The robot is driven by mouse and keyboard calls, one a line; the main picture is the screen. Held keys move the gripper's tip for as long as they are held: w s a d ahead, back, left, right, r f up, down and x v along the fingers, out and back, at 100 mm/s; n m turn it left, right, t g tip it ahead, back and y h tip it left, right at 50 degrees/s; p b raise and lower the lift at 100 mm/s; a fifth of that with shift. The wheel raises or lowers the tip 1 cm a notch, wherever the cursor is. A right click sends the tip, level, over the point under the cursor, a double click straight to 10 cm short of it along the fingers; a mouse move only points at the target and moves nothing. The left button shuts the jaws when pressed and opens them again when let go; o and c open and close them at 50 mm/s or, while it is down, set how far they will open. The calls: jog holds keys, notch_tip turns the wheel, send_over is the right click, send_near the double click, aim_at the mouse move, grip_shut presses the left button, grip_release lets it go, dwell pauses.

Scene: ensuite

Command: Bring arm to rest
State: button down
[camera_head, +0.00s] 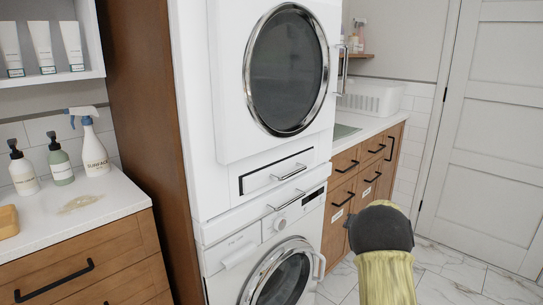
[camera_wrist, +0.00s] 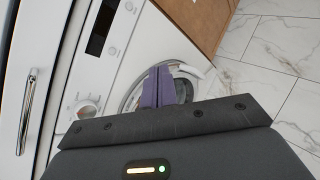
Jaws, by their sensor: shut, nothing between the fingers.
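My gripper (camera_wrist: 158,72) shows in the wrist view as two purple fingers pressed together, shut and empty. It is in front of the round door of the lower white washing machine (camera_wrist: 114,62); I cannot tell how far apart they are. In the head view, part of my arm with a dark rounded joint and a pale yellow section rises at the lower right, in front of the wooden cabinet. The fingers do not show there.
Stacked white machines, the upper dryer (camera_head: 225,90) and lower washer (camera_head: 231,261), stand in the middle. A left counter (camera_head: 112,203) holds a spray bottle (camera_head: 92,146), pump bottles and a sponge (camera_head: 8,221). Marble floor (camera_head: 455,268) is clear before the white door (camera_head: 480,130).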

jog(key=s+a+m+g+h, duration=0.1)
jog(key=s+a+m+g, duration=0.25)
jog(key=s+m, duration=0.9)
jog(key=s+a+f+m+g+h, duration=0.1)
jog(key=s+a+m+g, duration=0.3)
jog(key=s+m, duration=0.8)
jog(key=s+a+m+g+h, duration=0.15)
jog(key=s+a+m, duration=0.5)
jog(key=s, duration=1.05)
notch_tip(320, 180, up, 34)
jog(key=d+m+p, duration=0.1)
jog(key=p, duration=3.3)
jog(key=shift+d+f, duration=0.2)
jog(key=shift+d, duration=0.05)
jog(key=shift+w, duration=0.1)
